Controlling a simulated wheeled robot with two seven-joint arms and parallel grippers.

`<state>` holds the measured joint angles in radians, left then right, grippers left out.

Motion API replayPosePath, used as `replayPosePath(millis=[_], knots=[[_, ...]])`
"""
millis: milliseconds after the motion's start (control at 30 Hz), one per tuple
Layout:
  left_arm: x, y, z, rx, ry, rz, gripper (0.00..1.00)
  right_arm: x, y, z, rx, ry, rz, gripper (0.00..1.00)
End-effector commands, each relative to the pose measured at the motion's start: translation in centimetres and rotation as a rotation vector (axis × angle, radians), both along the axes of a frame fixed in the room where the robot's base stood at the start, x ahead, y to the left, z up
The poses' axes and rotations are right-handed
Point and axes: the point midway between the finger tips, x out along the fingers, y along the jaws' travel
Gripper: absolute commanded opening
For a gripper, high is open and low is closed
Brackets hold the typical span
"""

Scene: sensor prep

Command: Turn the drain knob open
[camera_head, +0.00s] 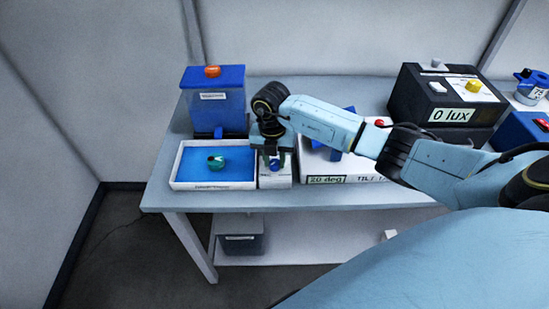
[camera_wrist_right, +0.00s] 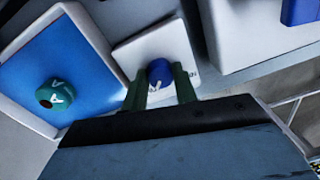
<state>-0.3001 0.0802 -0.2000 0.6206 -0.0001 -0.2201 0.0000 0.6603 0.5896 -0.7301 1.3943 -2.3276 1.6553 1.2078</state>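A small white box (camera_head: 275,181) stands on the table, just right of the white-rimmed blue tray. On its top is a blue round knob (camera_wrist_right: 160,71) with a white mark, which I take as the drain knob; it also shows small in the head view (camera_head: 274,165). My right gripper (camera_head: 274,160) points down over this box. In the right wrist view its two green fingers (camera_wrist_right: 160,82) stand on either side of the knob, with no clear gap, and appear shut on it. My left gripper is not in view.
The tray (camera_head: 175,184) holds a green ring-like part (camera_head: 216,162). A blue tank (camera_head: 218,105) with an orange top knob stands behind it. Right of the box is a white panel marked 20 deg (camera_head: 327,180). A dark box marked 0 lux (camera_head: 451,114) stands at the right.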

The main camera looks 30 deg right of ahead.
Motion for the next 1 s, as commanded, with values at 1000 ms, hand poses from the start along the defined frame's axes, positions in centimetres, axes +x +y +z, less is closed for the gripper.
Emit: replayPosePath(millis=[1000], knots=[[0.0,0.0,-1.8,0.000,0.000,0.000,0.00,0.0,0.0,-0.1,-0.003,0.000,0.518,0.05]])
